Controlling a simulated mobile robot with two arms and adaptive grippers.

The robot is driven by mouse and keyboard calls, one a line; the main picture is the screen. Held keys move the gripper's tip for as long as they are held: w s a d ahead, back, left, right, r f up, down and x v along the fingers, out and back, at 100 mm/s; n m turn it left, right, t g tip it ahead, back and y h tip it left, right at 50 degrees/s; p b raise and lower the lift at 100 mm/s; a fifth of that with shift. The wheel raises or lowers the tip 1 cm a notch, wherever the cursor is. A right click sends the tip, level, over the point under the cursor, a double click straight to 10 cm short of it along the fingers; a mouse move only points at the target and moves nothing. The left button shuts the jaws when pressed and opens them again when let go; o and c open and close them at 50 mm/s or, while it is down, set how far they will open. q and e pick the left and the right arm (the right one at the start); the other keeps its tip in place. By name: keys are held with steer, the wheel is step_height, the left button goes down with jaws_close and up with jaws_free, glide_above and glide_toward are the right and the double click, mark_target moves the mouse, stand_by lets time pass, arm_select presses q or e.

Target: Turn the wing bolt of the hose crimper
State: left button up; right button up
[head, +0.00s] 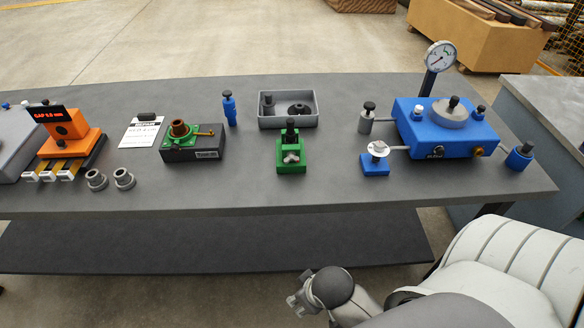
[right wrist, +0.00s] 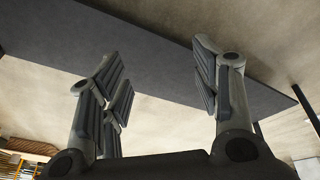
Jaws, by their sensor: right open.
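A small green device (head: 291,166), which looks like the hose crimper, stands on the grey table near its front edge in the head view. It has a black knob on top, and a small silver winged part (head: 291,157), probably the wing bolt, on its front. My right gripper (head: 297,301) is in front of the table and apart from the green device, low in the head view. The right wrist view shows its fingers (right wrist: 165,85) spread open with nothing between them. My left gripper is not in view.
A grey tray (head: 288,121) stands behind the green device. A black box with a green flange (head: 192,154) is to its left, a blue unit with a gauge (head: 443,130) to its right. The table's front edge (head: 240,212) lies between my right gripper and the device.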

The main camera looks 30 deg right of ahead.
steer(key=w+d+r+m+t+h, duration=0.2)
steer(key=w+d+r+m+h, duration=0.15)
steer(key=d+r, duration=0.3)
steer(key=m+t+h, duration=0.2)
steer(key=t+h, duration=0.3)
steer(key=t, duration=0.5)
glide_toward(292, 162)
steer(key=p+x, duration=0.4)
steer(key=x, duration=0.2)
steer(key=shift+w+d, duration=0.15)
steer(key=shift+w, duration=0.25)
steer(key=shift+w+d+h, duration=0.3)
steer(key=shift+w+h, duration=0.05)
steer(key=shift+w, duration=0.1)
steer(key=shift+f, duration=0.1)
steer(key=c, duration=1)
